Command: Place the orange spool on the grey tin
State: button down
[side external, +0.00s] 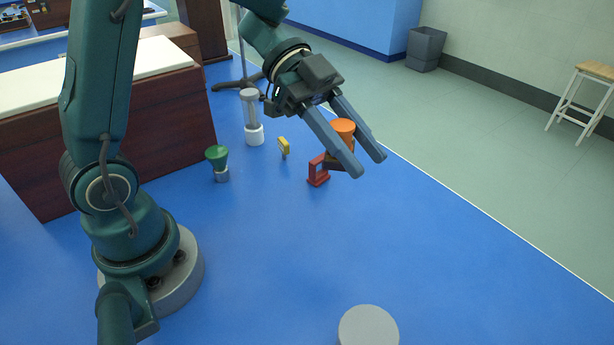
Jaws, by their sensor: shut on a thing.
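The orange spool (342,126) is between the two fingers of my gripper (364,166), and the near finger covers part of it. My gripper is shut on the spool and appears to hold it above the blue bench, tilted down to the right. A darker part shows below the orange top, between the fingers. The grey tin (369,329) stands at the bottom of the side view, cut off by the frame edge. Its flat round top is bare. The gripper is well behind the tin in the picture, apart from it.
A red block-like frame (318,172) stands just below and left of the gripper. A small yellow piece (284,147), a white and clear cylinder (252,120) and a green-topped object (218,162) stand farther left. The blue bench (400,245) is clear between gripper and tin.

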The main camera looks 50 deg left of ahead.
jog(key=s+d+r+m+g, duration=0.1)
jog(key=s+d+m+g, duration=0.35)
jog(key=d, duration=0.25)
send_over(387, 345)
jog(key=s, duration=0.1)
notch_tip(387, 345, down, 7)
jog(key=shift+s+d+r, duration=0.15)
jog(key=shift+r, duration=0.05)
jog(key=shift+f, duration=2)
jog(key=shift+f, duration=0.1)
jog(key=c, duration=0.5)
grip_release()
